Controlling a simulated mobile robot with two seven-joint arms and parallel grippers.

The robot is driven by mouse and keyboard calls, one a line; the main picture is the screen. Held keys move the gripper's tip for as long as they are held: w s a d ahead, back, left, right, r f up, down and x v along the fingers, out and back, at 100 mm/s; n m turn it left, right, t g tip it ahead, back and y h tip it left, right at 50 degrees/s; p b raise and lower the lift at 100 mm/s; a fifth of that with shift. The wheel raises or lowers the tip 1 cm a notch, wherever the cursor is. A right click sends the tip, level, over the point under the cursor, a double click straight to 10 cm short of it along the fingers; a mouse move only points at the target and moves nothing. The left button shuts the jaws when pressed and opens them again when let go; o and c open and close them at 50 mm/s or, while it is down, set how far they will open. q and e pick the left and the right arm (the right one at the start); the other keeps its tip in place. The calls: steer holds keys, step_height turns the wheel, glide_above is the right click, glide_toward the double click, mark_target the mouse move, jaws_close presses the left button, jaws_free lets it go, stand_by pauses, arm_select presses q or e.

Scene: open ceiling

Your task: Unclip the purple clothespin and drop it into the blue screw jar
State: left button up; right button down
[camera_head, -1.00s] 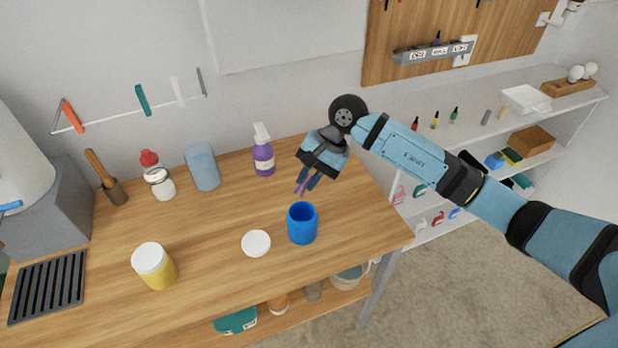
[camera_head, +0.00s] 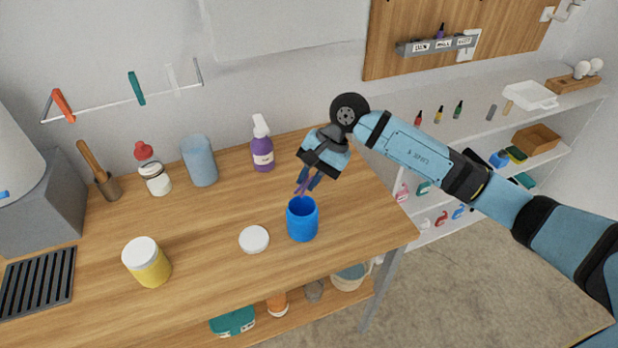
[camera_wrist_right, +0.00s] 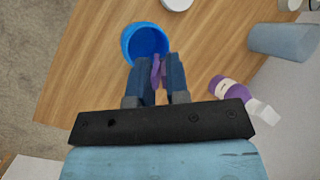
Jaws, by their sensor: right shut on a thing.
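The purple clothespin (camera_head: 302,185) is held between the fingers of my right gripper (camera_head: 310,180), just above the blue screw jar (camera_head: 302,222). In the right wrist view the clothespin (camera_wrist_right: 156,70) sits between the two dark fingers of my right gripper (camera_wrist_right: 160,75), with its tip at the rim of the blue jar (camera_wrist_right: 128,50). The jar stands upright and open on the wooden table. A white lid (camera_head: 254,239) lies flat beside it. My left gripper is not in view.
A purple spray bottle (camera_head: 262,150) stands behind the jar. A wall line (camera_head: 120,102) carries several clothespins. The table's front middle is clear.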

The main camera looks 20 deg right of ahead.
step_height(320, 180, down, 2)
steer(key=shift+f+b, duration=0.15)
steer(key=shift+b, duration=0.85)
steer(key=shift+f+b, duration=1)
steer(key=c, duration=1)
jaws_free()
steer(key=shift+c, duration=0.2)
steer(key=b+v, duration=0.1)
steer(key=v, duration=1.3)
steer(key=shift+f, duration=0.1)
